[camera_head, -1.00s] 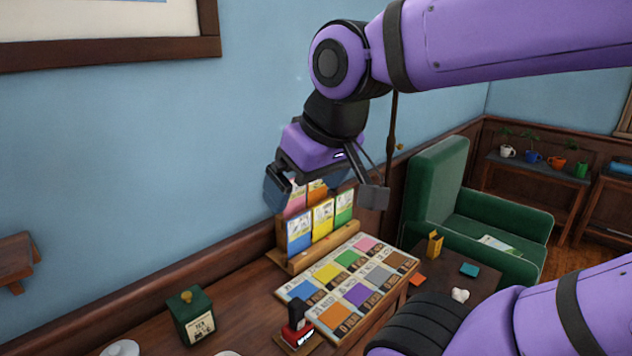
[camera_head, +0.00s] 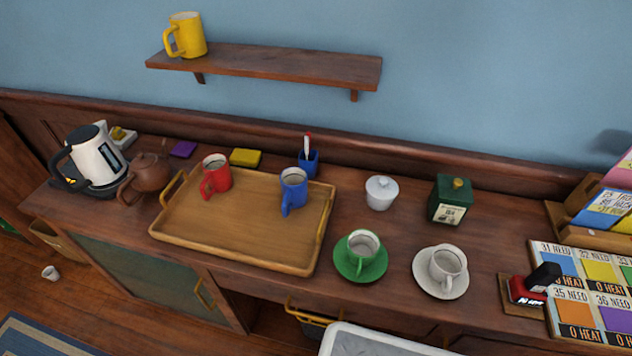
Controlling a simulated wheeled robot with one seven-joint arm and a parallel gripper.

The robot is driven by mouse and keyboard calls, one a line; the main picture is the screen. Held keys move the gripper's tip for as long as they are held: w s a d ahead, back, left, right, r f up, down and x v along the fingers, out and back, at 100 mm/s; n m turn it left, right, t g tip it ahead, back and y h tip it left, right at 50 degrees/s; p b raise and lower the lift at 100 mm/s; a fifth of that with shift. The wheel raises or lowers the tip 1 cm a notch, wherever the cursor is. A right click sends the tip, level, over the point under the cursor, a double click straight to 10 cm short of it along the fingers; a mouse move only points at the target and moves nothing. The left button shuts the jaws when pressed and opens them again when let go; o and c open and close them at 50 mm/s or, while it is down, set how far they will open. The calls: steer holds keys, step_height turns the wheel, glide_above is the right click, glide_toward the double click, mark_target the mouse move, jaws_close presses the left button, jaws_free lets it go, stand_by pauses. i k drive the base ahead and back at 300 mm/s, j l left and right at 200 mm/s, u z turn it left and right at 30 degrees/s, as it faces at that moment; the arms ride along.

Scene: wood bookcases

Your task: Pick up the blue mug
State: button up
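The blue mug (camera_head: 292,188) stands upright on the right part of a wooden tray (camera_head: 230,258), its handle towards the front. The tray lies on the wooden sideboard. A red mug (camera_head: 217,174) stands on the same tray, to the left of the blue one. A blue holder (camera_head: 308,164) with a pen in it stands just behind the blue mug, close to the tray's back edge. My gripper is not in the current view.
A green cup (camera_head: 362,246) and a white cup (camera_head: 447,263), both on saucers, stand right of the tray. A teapot (camera_head: 147,178) and kettle (camera_head: 95,162) stand left. A shelf (camera_head: 270,70) holds a yellow mug (camera_head: 186,36).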

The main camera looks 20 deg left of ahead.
mark_target(294, 179)
steer(key=j+u, duration=0.15)
steer(key=j, duration=0.35)
steer(key=i+j+u, duration=0.15)
steer(key=j, duration=0.35)
steer(key=j+u, duration=0.2)
steer(key=j, duration=0.3)
steer(key=i, duration=0.05)
